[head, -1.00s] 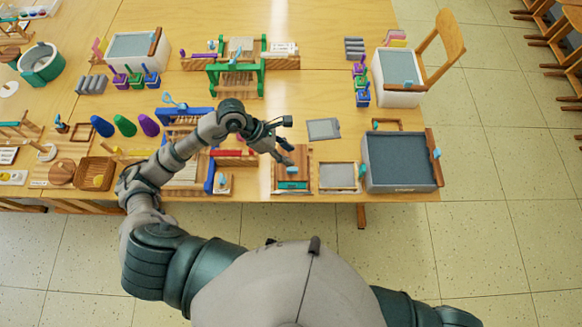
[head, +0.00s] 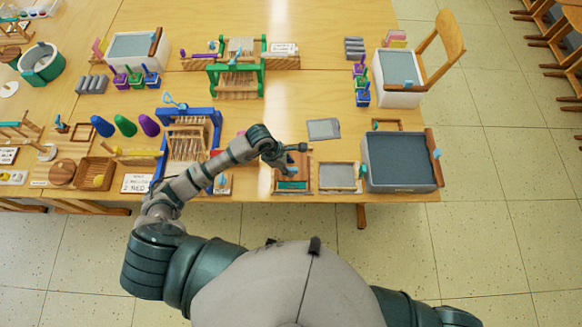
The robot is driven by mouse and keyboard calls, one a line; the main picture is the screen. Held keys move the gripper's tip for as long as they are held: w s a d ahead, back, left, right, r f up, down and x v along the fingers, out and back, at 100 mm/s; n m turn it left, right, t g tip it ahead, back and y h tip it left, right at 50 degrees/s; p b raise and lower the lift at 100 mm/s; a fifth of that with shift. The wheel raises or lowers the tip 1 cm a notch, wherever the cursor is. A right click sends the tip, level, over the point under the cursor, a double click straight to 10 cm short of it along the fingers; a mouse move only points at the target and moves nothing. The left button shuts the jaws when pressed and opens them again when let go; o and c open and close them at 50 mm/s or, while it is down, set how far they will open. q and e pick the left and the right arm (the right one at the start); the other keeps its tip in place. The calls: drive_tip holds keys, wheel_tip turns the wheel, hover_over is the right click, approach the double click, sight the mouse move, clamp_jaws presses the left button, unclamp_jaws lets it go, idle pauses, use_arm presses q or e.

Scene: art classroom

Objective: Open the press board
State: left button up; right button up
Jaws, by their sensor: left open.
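The press board (head: 292,186) is a small wooden frame with a teal inner face, near the front edge of the table. A brown wooden flap and a small light blue tab (head: 292,173) show at its back part. My left gripper (head: 298,152) is over the board's back edge. It is open, seen from above and small; whether a finger touches the wood I cannot tell. The wrist hides some of the table behind the board. My right gripper is out of view; only part of my right arm shows at the bottom.
A wood-framed screen (head: 339,190) stands close to the right of the board, then a large grey tub (head: 400,178). A grey plate (head: 323,129) lies behind. A blue-framed loom (head: 214,118) stands left, beside my forearm. Bare table lies behind the wrist.

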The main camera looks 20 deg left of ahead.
use_arm(q)
drive_tip(key=shift+x, duration=1.05)
drive_tip(key=shift+c, duration=0.3)
clamp_jaws()
drive_tip(key=shift+w+r, duration=0.1)
drive_tip(key=shift+r, duration=0.1)
